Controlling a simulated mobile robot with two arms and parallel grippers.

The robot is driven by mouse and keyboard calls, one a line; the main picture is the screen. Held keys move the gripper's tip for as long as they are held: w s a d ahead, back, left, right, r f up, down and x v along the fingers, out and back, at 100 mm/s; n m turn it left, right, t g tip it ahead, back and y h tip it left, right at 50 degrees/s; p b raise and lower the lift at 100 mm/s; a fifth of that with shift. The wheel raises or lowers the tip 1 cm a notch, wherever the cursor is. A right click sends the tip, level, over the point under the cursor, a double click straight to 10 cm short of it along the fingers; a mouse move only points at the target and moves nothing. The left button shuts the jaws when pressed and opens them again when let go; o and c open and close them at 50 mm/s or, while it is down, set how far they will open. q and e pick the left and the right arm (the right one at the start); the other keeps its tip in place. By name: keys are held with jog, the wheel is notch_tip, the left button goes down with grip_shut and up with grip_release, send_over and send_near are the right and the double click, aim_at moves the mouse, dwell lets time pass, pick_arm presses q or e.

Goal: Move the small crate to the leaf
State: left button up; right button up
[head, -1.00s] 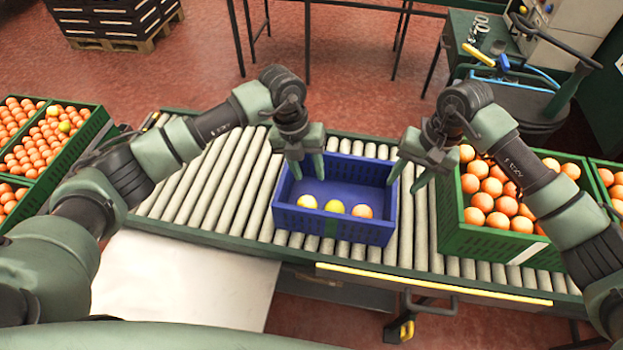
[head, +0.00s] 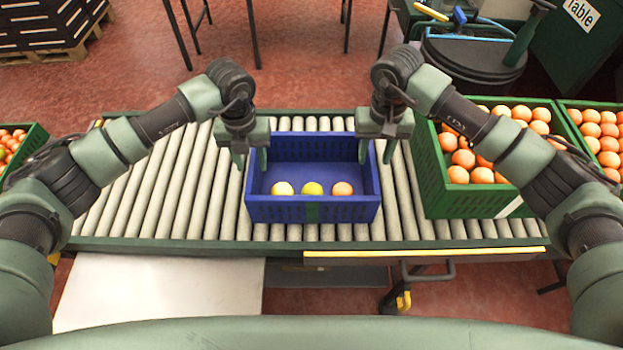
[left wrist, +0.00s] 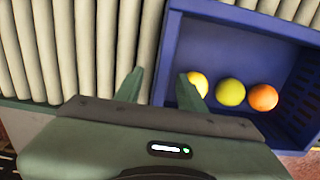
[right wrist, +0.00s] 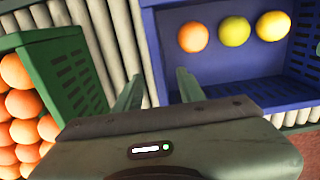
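The small blue crate (head: 312,210) sits on the conveyor rollers, with two yellowish fruits and one orange fruit inside along its near wall. My left gripper (head: 250,158) is open, with one finger outside and one inside the crate's left wall; that wall shows between the fingers in the left wrist view (left wrist: 160,88). My right gripper (head: 376,151) is open around the right wall in the same way, as the right wrist view (right wrist: 157,88) shows. Neither is closed on the wall. A pale flat panel (head: 160,290), apparently the leaf, lies at the conveyor's front left, bare.
A green crate of oranges (head: 432,185) stands on the rollers just right of the blue crate, with another (head: 575,125) beyond it. A green crate (head: 35,140) is at the far left. The rollers (head: 165,190) left of the blue crate are clear.

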aim_at(256, 179)
pick_arm(q)
jog(key=shift+s+d, duration=0.1)
pick_arm(e)
jog(key=shift+s+d, duration=0.1)
jog(key=shift+s, duration=0.05)
pick_arm(q)
jog(key=shift+f, duration=0.2)
pick_arm(e)
jog(key=shift+f, duration=0.25)
pick_arm(q)
notch_tip(256, 179, down, 7)
jog(key=shift+f, duration=0.15)
pick_arm(e)
notch_tip(256, 179, down, 7)
jog(key=shift+f, duration=0.15)
pick_arm(q)
jog(key=shift+c, duration=0.3)
pick_arm(e)
jog(key=shift+c, duration=0.3)
pick_arm(q)
grip_shut()
pick_arm(e)
grip_shut()
